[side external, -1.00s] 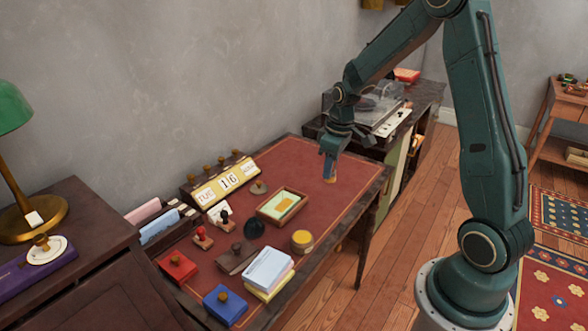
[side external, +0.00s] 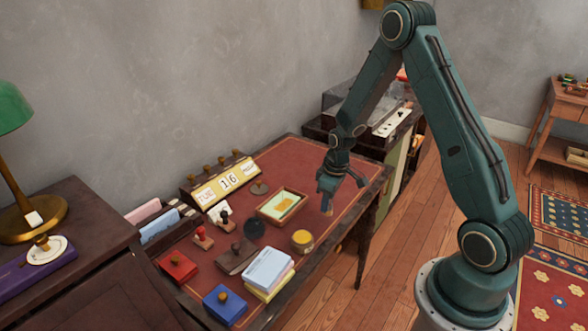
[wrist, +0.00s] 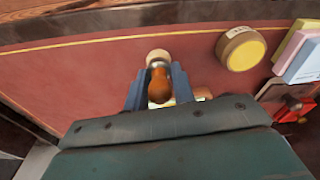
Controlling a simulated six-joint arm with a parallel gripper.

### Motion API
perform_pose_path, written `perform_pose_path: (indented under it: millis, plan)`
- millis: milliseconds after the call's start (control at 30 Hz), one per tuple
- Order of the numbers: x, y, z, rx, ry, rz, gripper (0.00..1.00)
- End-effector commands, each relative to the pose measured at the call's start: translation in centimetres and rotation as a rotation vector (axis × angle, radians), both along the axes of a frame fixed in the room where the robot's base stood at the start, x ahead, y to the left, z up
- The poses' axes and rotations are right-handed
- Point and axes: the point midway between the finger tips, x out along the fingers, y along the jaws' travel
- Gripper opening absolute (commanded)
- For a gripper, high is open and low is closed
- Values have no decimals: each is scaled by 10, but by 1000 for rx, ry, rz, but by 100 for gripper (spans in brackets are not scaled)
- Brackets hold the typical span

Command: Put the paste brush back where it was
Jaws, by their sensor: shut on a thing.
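My gripper (side external: 328,186) is low over the right part of the red desk top. In the wrist view its two blue fingers (wrist: 160,92) are shut on the paste brush (wrist: 159,82). The brush has an orange-brown handle and a pale round end beyond it. A round jar with a yellow lid (side external: 302,240) stands near the desk's front edge, apart from the brush, and also shows in the wrist view (wrist: 241,49).
A wooden tray (side external: 265,212) with green and yellow paper lies left of my gripper. Stamps, a date display (side external: 225,183), a blue box (side external: 225,306) and stacked cards (side external: 268,268) fill the left. The red desk top around my gripper is clear.

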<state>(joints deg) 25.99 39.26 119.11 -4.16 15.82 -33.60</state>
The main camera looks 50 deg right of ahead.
Motion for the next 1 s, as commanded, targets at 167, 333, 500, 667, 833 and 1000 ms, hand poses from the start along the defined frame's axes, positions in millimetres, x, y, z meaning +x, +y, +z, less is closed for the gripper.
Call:
perform_pose_path:
  millis: [167,333,500,667,833,1000]
  plan:
    - [-1,0,-12,2,2,0,2]
    - [-1,0,-29,1,3,0,2]
    - [0,0,-37,1,1,0,2]
    - [0,0,-37,0,0,0,2]
    - [0,0,-39,0,1,0,2]
    - [0,0,-40,0,0,0,39]
